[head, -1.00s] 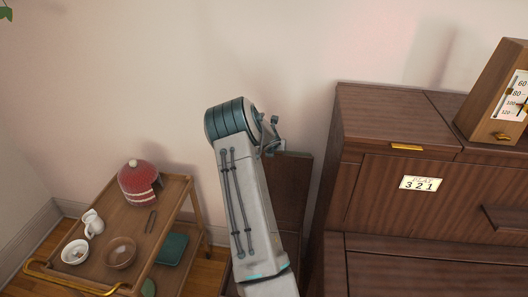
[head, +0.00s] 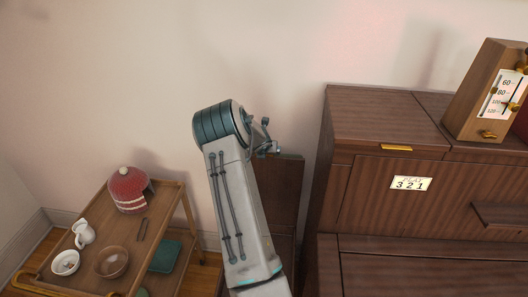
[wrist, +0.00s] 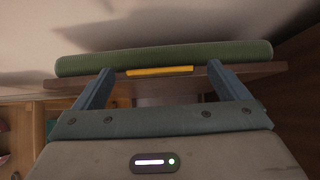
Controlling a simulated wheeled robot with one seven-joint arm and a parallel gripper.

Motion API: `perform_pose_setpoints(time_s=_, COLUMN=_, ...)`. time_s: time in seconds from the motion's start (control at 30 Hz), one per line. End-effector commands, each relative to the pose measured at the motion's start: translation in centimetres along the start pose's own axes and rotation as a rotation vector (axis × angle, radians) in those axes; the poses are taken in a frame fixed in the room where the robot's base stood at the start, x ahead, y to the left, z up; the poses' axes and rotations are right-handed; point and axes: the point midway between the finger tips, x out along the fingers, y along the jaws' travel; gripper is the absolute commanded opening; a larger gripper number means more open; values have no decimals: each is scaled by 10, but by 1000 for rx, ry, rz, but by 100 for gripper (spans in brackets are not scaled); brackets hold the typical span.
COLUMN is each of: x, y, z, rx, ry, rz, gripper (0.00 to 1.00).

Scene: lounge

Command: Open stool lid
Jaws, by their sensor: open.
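The stool stands between the tea cart and the brown cabinet, mostly hidden behind my arm. Its lid (head: 283,185) shows in the head view as a dark brown panel, raised and roughly upright near the wall. In the wrist view the lid's edge (wrist: 246,70) is seen, with a green padded top (wrist: 165,57) and a yellow tab (wrist: 160,71). My gripper (wrist: 160,74) is open and empty, its fingers spread either side of the tab. Whether they touch the lid I cannot tell. In the head view my gripper (head: 268,138) is near the panel's top, its fingers partly hidden.
The brown cabinet (head: 375,120) rises close to the right of the stool. A wall stands behind. Little room is left beside the stool.

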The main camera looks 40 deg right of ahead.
Motion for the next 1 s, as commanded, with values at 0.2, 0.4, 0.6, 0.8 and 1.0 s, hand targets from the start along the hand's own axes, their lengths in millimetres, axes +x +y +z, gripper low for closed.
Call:
perform_pose_setpoints(time_s=0.2, x=-34, y=1, z=1, rx=0, ry=-2, rz=3, gripper=95)
perform_pose_setpoints(time_s=0.4, x=-76, y=1, z=2, rx=1, ry=-3, rz=3, gripper=95)
perform_pose_setpoints(time_s=0.6, x=-112, y=1, z=2, rx=1, ry=-3, rz=2, gripper=95)
perform_pose_setpoints(time_s=0.8, x=-129, y=0, z=2, rx=1, ry=-3, rz=1, gripper=95)
perform_pose_setpoints(time_s=1.0, x=-132, y=0, z=1, rx=1, ry=-2, rz=0, gripper=95)
